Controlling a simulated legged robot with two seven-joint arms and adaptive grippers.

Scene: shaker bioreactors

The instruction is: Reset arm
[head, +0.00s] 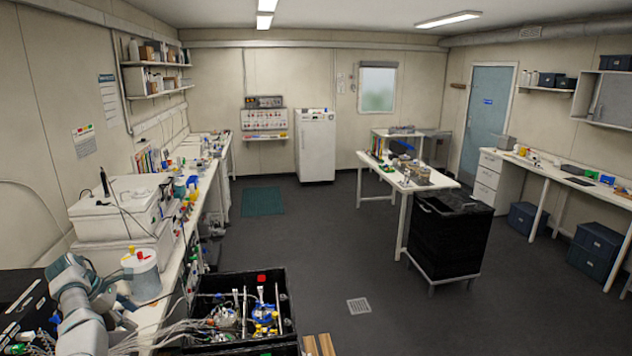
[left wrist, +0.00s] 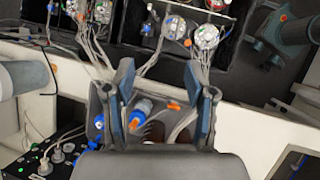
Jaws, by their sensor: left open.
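My left arm (head: 82,325) comes in at the lower left of the head view, beside the left bench. My right gripper is not in either view.
A black crate (head: 240,342) with tubed vessels stands right of the arm. A white canister (head: 146,284) with coloured caps is close beside the arm. A black box with plugs (left wrist: 40,158) lies lower left in the wrist view. Open floor (head: 310,250) lies beyond.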

